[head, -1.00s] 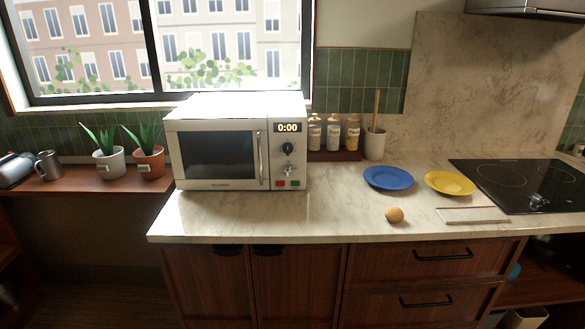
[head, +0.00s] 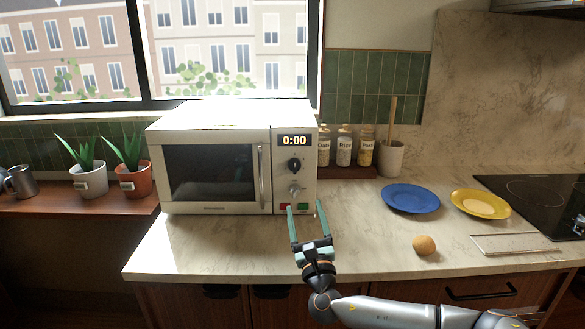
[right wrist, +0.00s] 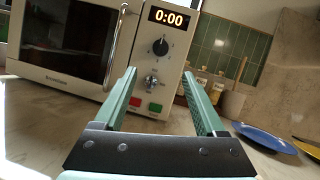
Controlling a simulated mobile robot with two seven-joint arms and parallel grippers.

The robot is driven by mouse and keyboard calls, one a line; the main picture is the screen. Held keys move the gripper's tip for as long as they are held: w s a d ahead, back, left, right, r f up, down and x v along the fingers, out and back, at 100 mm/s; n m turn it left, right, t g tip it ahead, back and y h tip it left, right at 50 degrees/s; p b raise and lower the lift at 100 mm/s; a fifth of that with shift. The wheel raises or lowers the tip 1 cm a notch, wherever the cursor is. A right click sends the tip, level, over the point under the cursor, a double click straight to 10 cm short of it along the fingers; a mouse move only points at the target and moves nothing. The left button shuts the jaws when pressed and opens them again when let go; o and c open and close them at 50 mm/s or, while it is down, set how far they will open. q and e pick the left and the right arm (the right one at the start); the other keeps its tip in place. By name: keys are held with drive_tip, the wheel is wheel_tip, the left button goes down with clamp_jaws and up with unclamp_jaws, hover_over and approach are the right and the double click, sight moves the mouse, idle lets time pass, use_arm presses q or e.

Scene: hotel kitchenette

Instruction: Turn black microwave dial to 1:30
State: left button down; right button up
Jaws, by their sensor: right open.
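The cream microwave (head: 225,118) stands on the counter with its door shut. Its display (head: 294,141) reads 0:00. The black dial (head: 295,165) sits under the display, above a silver knob (head: 295,189) and a red and a green button. The black dial also shows in the right wrist view (right wrist: 160,47), its pointer roughly upward. My right gripper (head: 305,207) is open and empty, in front of the buttons and below the black dial, apart from it. Its fingers also show in the right wrist view (right wrist: 160,88). My left gripper is not in view.
Jars (head: 344,148) and a utensil crock (head: 391,158) stand right of the microwave. A blue plate (head: 411,199), a yellow plate (head: 481,204) and a round brown item (head: 424,246) lie on the right of the counter. Potted plants (head: 89,180) stand at the left.

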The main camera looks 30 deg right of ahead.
sight(296, 171)
drive_tip(key=x, duration=1.2)
drive_tip(key=shift+w+d+r, duration=0.1)
drive_tip(key=shift+w+r, duration=0.15)
drive_tip(key=shift+w, duration=0.1)
clamp_jaws()
